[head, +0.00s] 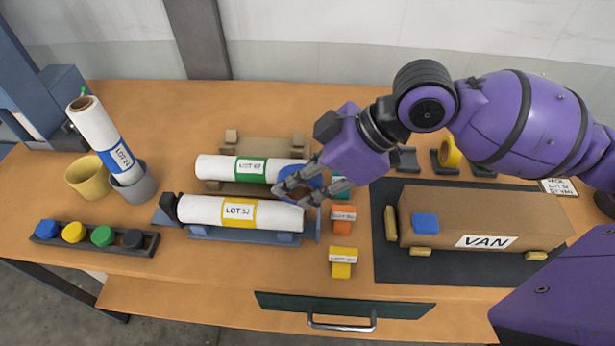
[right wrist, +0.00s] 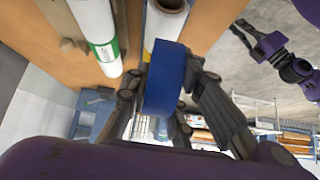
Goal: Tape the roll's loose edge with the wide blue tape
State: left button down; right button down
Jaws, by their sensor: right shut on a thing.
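My right gripper (head: 298,186) is shut on the wide blue tape (head: 316,181), over the right ends of two white rolls. In the right wrist view the blue tape (right wrist: 164,78) sits between the fingers and hides part of what is behind it. The LOT 32 roll (head: 270,216), with a yellow label, lies on a blue cradle (head: 245,237). Behind it the LOT 67 roll (head: 215,167), with a green label, lies on a wooden cradle. I cannot make out a loose edge. My left gripper (right wrist: 241,30) shows small and dark in the right wrist view; its jaws are unclear.
A LOT 24 roll (head: 94,122) leans in a grey cup (head: 138,187) beside a yellow pot (head: 88,181). A tray (head: 150,248) of coloured discs is front left. Orange (head: 343,220) and yellow (head: 342,262) tagged blocks stand left of the VAN box (head: 480,215). Yellow tape (head: 451,150) stands behind.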

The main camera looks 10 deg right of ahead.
jog(key=shift+w+a+f, duration=0.15)
jog(key=shift+w+a, duration=0.3)
jog(key=shift+a, duration=0.05)
jog(key=shift+w+a, duration=0.15)
jog(key=shift+a, duration=0.15)
jog(key=shift+a+b, duration=0.45)
jog(key=shift+a, duration=0.25)
jog(key=a, duration=0.1)
jog(key=w+a+b, duration=0.1)
jog(key=a, duration=0.1)
jog(key=shift+w+a, duration=0.15)
jog(key=shift+w, duration=0.05)
jog(key=shift+w+a, duration=0.2)
jog(key=shift+a, duration=0.55)
jog(key=shift+f, duration=1.2)
pick_arm(q)
jog(key=shift+w+a+f, duration=0.15)
jog(key=shift+a+f, duration=0.05)
jog(key=shift+f, duration=0.3)
jog(key=shift+w+a+f, duration=0.15)
jog(key=shift+f, duration=0.3)
pick_arm(e)
jog(key=shift+f, duration=0.3)
pick_arm(q)
jog(key=shift+s+f, duration=0.15)
jog(key=shift+s, duration=0.15)
jog(key=shift+w, duration=0.1)
pick_arm(e)
jog(key=shift+f, duration=0.3)
